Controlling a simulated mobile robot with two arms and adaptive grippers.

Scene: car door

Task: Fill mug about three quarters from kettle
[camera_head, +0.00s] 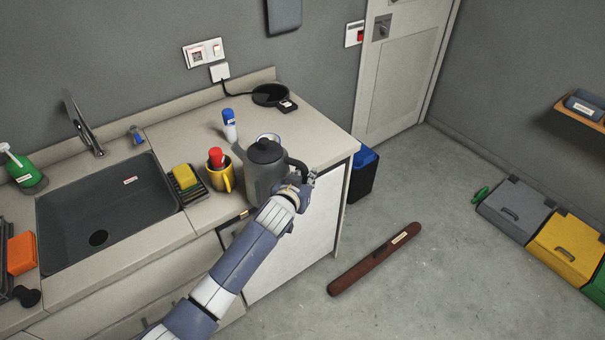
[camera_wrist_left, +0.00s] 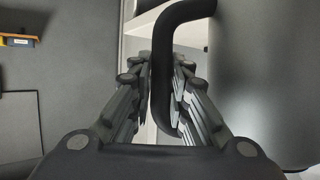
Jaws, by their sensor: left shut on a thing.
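The grey kettle (camera_head: 263,172) with a dark lid stands upright at the counter's front edge, right of the sink; I cannot tell whether it touches the counter. My left gripper (camera_head: 302,185) is at its right side, shut on the black handle. In the left wrist view the handle (camera_wrist_left: 183,20) passes between the fingers (camera_wrist_left: 163,85), beside the grey kettle body (camera_wrist_left: 260,70). A yellow mug (camera_head: 222,175) stands left of the kettle, with a red-topped thing showing at its mouth. A white, blue-rimmed round thing (camera_head: 268,137) is mostly hidden behind the kettle. My right gripper is out of view.
A blue-capped white bottle (camera_head: 229,126) stands behind the mug. A yellow sponge (camera_head: 184,177) sits on a dark rack by the sink (camera_head: 105,215). A black round kettle base or pan (camera_head: 270,94) is at the back. The counter's right end (camera_head: 325,145) is clear.

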